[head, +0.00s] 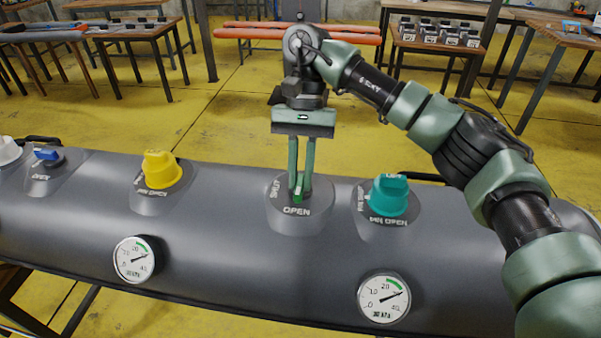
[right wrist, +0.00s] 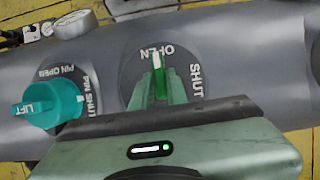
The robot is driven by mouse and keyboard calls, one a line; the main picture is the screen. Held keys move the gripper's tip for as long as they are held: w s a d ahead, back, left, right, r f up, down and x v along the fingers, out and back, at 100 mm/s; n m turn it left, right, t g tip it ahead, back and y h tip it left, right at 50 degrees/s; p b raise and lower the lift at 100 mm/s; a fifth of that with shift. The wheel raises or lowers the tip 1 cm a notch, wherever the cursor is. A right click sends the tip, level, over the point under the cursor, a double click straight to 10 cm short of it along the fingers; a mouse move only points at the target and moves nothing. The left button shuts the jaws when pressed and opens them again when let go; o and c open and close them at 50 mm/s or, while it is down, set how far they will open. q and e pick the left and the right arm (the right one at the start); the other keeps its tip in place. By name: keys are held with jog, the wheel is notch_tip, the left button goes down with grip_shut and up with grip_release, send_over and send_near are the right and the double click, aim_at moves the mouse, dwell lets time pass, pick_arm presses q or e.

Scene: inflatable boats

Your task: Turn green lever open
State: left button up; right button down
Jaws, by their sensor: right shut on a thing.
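The green lever (head: 298,194) sits on a round dark base on the grey inflatable tube (head: 220,240), with the words SHUT and OPEN beside it. My right gripper (head: 301,184) reaches down from above and is shut on the lever. In the right wrist view the lever (right wrist: 160,80) shows between the fingers of the gripper (right wrist: 164,88). Its white mark points at the word OPEN. The fingers hide part of the lever. My left gripper is not in view.
A teal knob (head: 389,196) stands close to the right of the lever, and a yellow knob (head: 160,170) to the left. A blue lever (head: 47,155) is farther left. Two round gauges (head: 384,297) sit on the tube's front. Tables stand behind, with open yellow floor between.

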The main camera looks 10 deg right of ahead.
jog(key=shift+r, duration=0.1)
dwell(0.3)
jog(key=c, duration=1.4)
grip_release()
jog(key=p+v, duration=0.1)
jog(key=v, duration=0.6)
jog(key=shift+w+r, duration=0.15)
jog(key=shift+r, duration=0.15)
jog(key=shift+r+p, duration=0.1)
jog(key=shift+p, duration=0.2)
